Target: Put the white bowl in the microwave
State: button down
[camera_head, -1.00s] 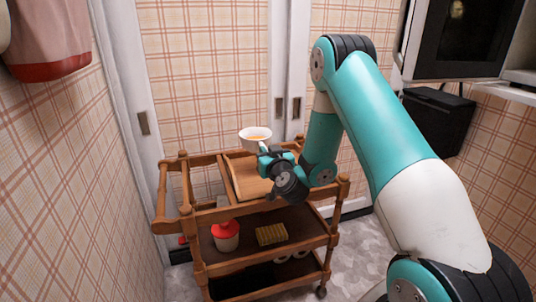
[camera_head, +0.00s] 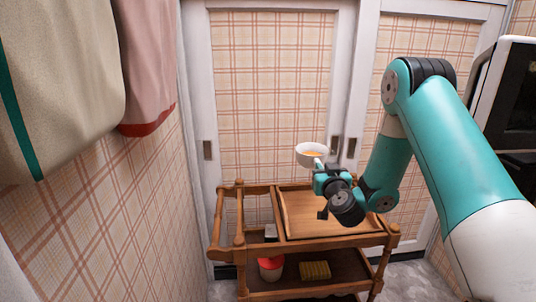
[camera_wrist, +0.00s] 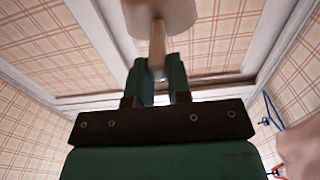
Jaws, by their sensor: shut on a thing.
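The white bowl (camera_head: 312,153), with something orange-yellow inside, is held up above the wooden cart. My gripper (camera_head: 319,167) is shut on the bowl's handle, just below and in front of the bowl. In the wrist view the handle (camera_wrist: 157,45) runs between the two dark green fingers (camera_wrist: 157,80), and the pale bowl (camera_wrist: 165,12) is cut off at the top edge. What looks like the microwave (camera_head: 515,95), with a dark front and white frame, is only partly visible at the right edge. Its inside cannot be seen.
The cart holds a wooden tray (camera_head: 330,213) on top, with a red-lidded container (camera_head: 271,268) and a yellow sponge-like block (camera_head: 315,270) on its lower shelf. Cloths (camera_head: 150,60) hang at the left wall. White-framed doors (camera_head: 270,100) stand behind.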

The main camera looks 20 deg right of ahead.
jog(key=shift+a+r+p, duration=0.2)
jog(key=shift+r+p, duration=0.15)
jog(key=s+a+r+n+y+p, duration=0.25)
jog(key=a+r+y+p, duration=0.35)
jog(key=a+p, duration=0.5)
jog(key=s+f+h, duration=0.1)
jog(key=s+f, duration=0.5)
jog(key=f, duration=0.5)
jog(key=shift+n+t, duration=0.3)
jog(key=shift+n, duration=0.05)
